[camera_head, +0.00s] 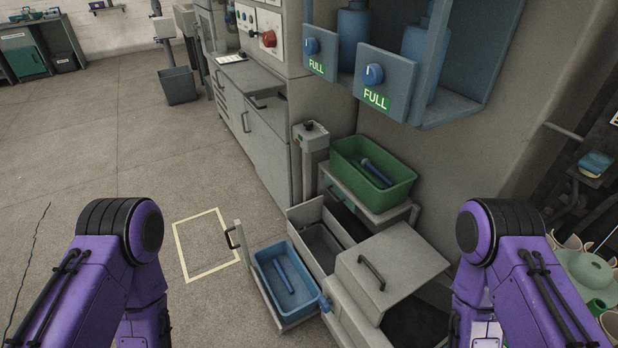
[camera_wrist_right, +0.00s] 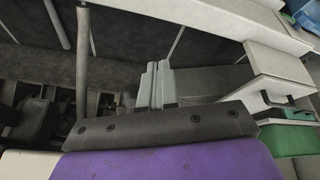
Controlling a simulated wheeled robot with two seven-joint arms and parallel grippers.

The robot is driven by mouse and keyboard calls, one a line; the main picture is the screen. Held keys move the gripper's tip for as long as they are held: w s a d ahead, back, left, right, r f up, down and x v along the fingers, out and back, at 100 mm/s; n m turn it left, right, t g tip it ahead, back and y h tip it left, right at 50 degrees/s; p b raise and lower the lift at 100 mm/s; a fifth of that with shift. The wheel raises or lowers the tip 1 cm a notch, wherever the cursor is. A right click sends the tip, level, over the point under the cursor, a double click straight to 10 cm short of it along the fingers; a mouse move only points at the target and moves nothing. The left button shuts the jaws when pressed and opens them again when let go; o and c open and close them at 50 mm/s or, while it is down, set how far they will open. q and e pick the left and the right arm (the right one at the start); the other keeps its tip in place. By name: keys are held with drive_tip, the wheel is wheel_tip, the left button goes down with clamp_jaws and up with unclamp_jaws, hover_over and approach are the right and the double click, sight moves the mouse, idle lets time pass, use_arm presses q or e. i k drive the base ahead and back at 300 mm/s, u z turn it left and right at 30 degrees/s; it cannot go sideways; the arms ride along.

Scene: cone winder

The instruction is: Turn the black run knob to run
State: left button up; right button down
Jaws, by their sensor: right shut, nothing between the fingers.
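A small dark knob (camera_head: 308,125) sits on top of a short grey post in the head view, beside the cabinet. No run marking is readable, so I cannot tell if it is the run knob. My right gripper (camera_wrist_right: 157,84) shows in the right wrist view with its two grey fingers together and nothing between them. It is apart from the dark knob, which I cannot make out in that view. The head view shows only purple links of both my arms at the bottom; my left gripper is outside both views.
Two blue knobs (camera_head: 373,75) (camera_head: 311,46) are on panels marked FULL. A red knob (camera_head: 268,39) is on the wall panel. A green bin (camera_head: 374,172), an open drawer with a blue tray (camera_head: 287,279) and a handled grey lid (camera_head: 390,262) stand below.

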sight(308, 124)
drive_tip(key=u, duration=1.2)
drive_tip(key=i, duration=1.25)
drive_tip(key=z, duration=2.55)
